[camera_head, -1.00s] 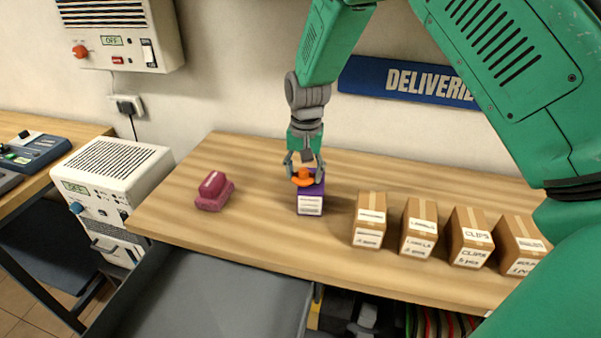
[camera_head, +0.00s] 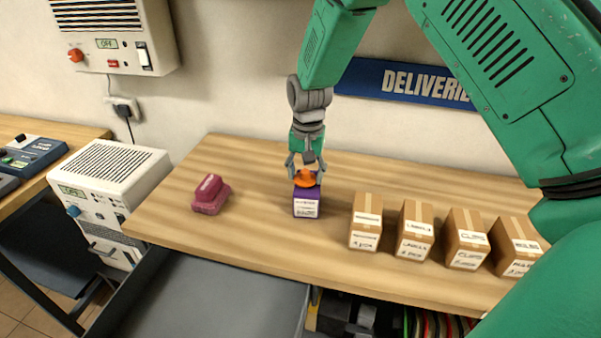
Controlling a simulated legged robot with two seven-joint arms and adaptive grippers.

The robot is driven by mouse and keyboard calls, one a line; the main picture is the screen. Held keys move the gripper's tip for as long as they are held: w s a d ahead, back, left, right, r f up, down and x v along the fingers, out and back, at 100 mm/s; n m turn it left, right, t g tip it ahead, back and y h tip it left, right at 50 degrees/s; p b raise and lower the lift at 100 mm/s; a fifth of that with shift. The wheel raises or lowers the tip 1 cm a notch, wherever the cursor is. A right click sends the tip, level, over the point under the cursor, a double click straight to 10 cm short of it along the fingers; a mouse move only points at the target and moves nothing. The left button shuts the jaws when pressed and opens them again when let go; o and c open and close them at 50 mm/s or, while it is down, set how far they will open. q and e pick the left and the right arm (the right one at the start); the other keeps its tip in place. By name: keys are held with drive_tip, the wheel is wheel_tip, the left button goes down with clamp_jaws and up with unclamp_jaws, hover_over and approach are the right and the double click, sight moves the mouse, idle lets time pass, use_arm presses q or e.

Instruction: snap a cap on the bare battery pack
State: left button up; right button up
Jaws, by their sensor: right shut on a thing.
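My right gripper (camera_head: 305,170) hangs down from above over the work table (camera_head: 255,250). Its fingers are shut on an orange piece (camera_head: 305,179), which looks like a cap. The orange piece is right over the top of a small purple box (camera_head: 306,204) with a white label on its front. I cannot tell whether the piece touches the box or is inside its opening. No bare battery pack can be made out for certain. My left gripper is not in view.
A maroon block with a raised grip (camera_head: 210,194) lies left of the purple box. Several labelled cardboard boxes (camera_head: 366,222) stand in a row to the right. A grey tray (camera_head: 220,300) is in front. The table between the maroon block and purple box is clear.

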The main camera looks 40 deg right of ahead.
drive_tip(key=shift+d+f, duration=0.1)
drive_tip(key=shift+d, duration=0.25)
drive_tip(key=shift+a, duration=0.5)
drive_tip(key=shift+d+f, duration=0.2)
drive_tip(key=shift+d, duration=0.6)
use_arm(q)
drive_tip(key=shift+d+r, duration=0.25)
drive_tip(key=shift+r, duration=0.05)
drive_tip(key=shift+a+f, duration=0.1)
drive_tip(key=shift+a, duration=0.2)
use_arm(e)
drive_tip(key=shift+a, duration=0.3)
use_arm(q)
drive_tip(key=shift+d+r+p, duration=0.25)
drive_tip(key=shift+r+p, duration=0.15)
drive_tip(key=shift+p, duration=0.15)
use_arm(e)
drive_tip(key=shift+d+f, duration=0.1)
drive_tip(key=shift+d, duration=0.25)
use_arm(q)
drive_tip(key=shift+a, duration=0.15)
use_arm(e)
drive_tip(key=shift+a, duration=0.15)
drive_tip(key=o, duration=1.5)
